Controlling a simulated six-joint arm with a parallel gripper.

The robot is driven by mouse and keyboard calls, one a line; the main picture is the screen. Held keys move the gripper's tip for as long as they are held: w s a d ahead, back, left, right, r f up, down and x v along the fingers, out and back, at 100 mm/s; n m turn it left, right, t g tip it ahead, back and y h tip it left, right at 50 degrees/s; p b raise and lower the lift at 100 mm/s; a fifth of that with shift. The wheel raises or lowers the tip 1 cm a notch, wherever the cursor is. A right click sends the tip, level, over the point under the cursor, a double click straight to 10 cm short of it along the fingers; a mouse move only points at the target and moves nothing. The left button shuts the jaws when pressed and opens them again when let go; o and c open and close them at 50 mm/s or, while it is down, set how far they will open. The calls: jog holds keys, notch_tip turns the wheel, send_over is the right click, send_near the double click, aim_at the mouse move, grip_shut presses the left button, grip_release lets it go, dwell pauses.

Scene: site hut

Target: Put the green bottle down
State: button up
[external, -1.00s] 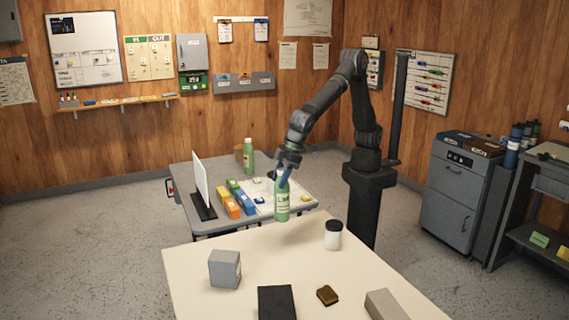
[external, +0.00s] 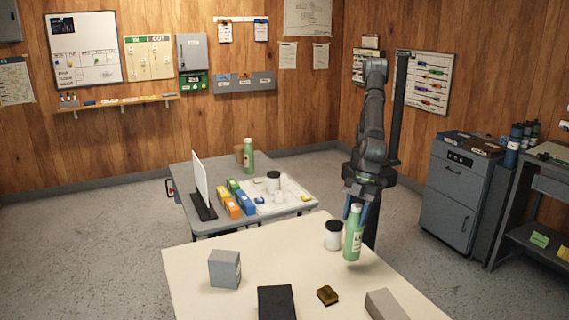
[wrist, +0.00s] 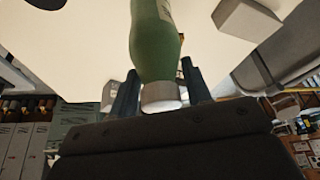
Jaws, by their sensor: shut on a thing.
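A green bottle (external: 352,243) with a white cap and pale label is upright in my gripper (external: 361,212), at the right side of the cream table (external: 200,262). My gripper is shut on it near the top. I cannot tell whether its base touches the table. In the wrist view the bottle (wrist: 155,45) has its cap end between the two blue fingers of my gripper (wrist: 160,92). Another green bottle (external: 249,157) stands on the grey table at the back.
A white jar with a dark lid (external: 333,236) stands close left of the held bottle. A grey cube (external: 224,269), a black block (external: 277,303), a brown block (external: 327,295) and a grey block (external: 385,304) lie nearer. The cream table's middle is clear.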

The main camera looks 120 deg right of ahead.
jog(key=shift+f, duration=2.6)
jog(key=o, duration=1.3)
jog(key=shift+f, duration=0.1)
send_near(353, 228)
jog(key=shift+s+d+r, duration=0.2)
jog(key=shift+s+d, duration=0.75)
jog(key=shift+s, duration=0.2)
